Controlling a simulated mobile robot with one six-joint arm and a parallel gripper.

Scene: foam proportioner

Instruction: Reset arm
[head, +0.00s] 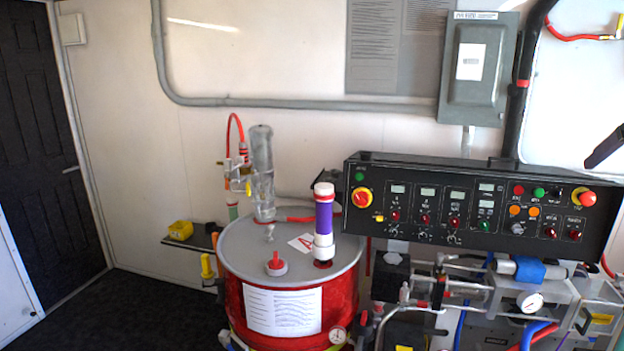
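A dark bar (605,147) juts in at the right edge, above the control panel. It looks like the tip of my gripper, but only this piece shows. I cannot see two fingers, whether it is open or shut, or whether it holds anything. It appears apart from the panel and in front of the white wall. The rest of my arm is out of view.
A red drum (236,300) with a grey lid stands at centre, carrying a clear pump cylinder (262,165) and a purple-and-white tube (324,222). A black control panel (470,245) sits above pumps and hoses at right. Dark floor (130,310) is open at left, near a black door (40,130).

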